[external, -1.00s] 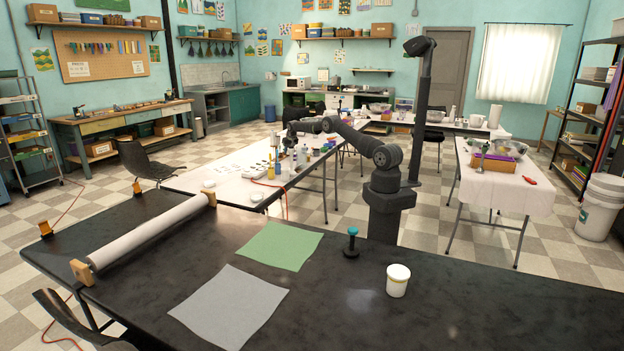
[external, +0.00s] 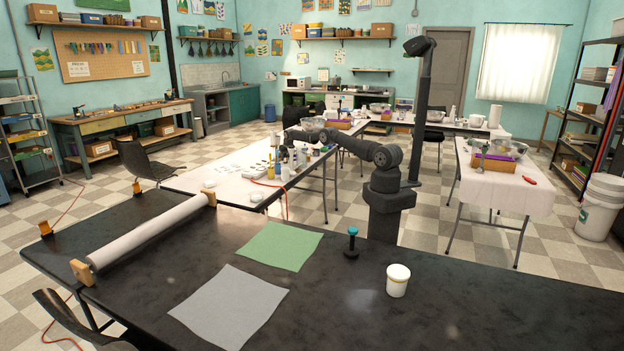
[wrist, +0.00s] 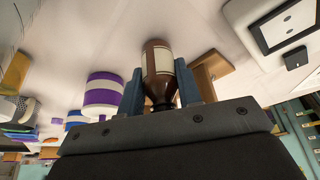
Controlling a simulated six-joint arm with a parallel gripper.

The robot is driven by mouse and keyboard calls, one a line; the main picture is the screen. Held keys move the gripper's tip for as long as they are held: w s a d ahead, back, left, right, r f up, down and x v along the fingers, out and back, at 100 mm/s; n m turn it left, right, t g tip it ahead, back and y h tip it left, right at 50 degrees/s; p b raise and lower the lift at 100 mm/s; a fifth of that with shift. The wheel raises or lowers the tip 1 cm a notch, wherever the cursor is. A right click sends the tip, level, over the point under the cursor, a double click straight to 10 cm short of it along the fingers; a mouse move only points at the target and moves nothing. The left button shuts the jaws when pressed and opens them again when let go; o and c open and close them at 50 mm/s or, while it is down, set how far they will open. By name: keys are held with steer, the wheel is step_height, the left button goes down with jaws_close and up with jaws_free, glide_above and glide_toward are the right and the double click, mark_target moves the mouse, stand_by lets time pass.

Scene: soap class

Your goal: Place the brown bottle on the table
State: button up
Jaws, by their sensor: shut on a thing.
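The brown bottle (wrist: 159,58) with a pale label shows in the wrist view between the two fingers of my gripper (wrist: 160,88). The fingers are shut on it, one on each side, near its shoulder. Its narrow neck points toward the gripper's palm. The white table (wrist: 210,28) fills much of the wrist view behind it; I cannot tell whether the bottle touches it. In the external view my gripper (external: 289,150) is over the white table (external: 215,168) near its right end, small and crowded by bottles, so the brown bottle is hard to make out there.
A yellow bottle (external: 271,166) stands near the gripper. Small dark items lie across the white table's middle.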

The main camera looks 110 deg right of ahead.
steer(key=shift+f, duration=0.15)
steer(key=o, duration=1)
steer(key=shift+v, duration=1.1)
steer(key=v, duration=1)
steer(key=shift+d, duration=0.15)
steer(key=shift+x, duration=6)
steer(key=shift+f, duration=0.1)
